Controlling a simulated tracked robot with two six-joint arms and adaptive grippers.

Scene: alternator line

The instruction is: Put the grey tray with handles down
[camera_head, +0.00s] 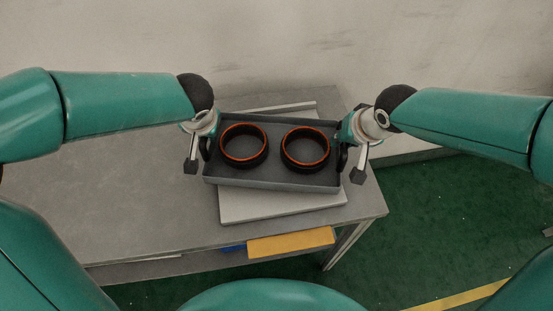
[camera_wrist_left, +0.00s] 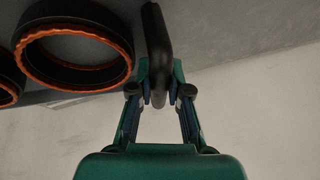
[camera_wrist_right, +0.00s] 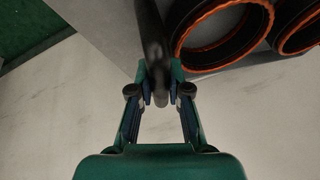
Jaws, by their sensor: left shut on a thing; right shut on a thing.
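The grey tray (camera_head: 272,181) is in the head view, with two black rings with orange inner edges in it, a left ring (camera_head: 244,146) and a right ring (camera_head: 305,149). My left gripper (camera_head: 207,145) is shut on the tray's left handle, a black bar (camera_wrist_left: 156,45) between the fingers (camera_wrist_left: 159,88) in the left wrist view. My right gripper (camera_head: 344,150) is shut on the right handle, which shows in the right wrist view (camera_wrist_right: 152,45). The tray looks level above a light grey board; whether it touches the board is hidden.
The light grey board (camera_head: 285,206) lies on a grey table (camera_head: 130,190), partly under the tray. The table's left part is clear. A yellow bin (camera_head: 290,243) and a blue thing (camera_head: 233,248) are below the tabletop. A pale wall (camera_head: 280,50) stands behind.

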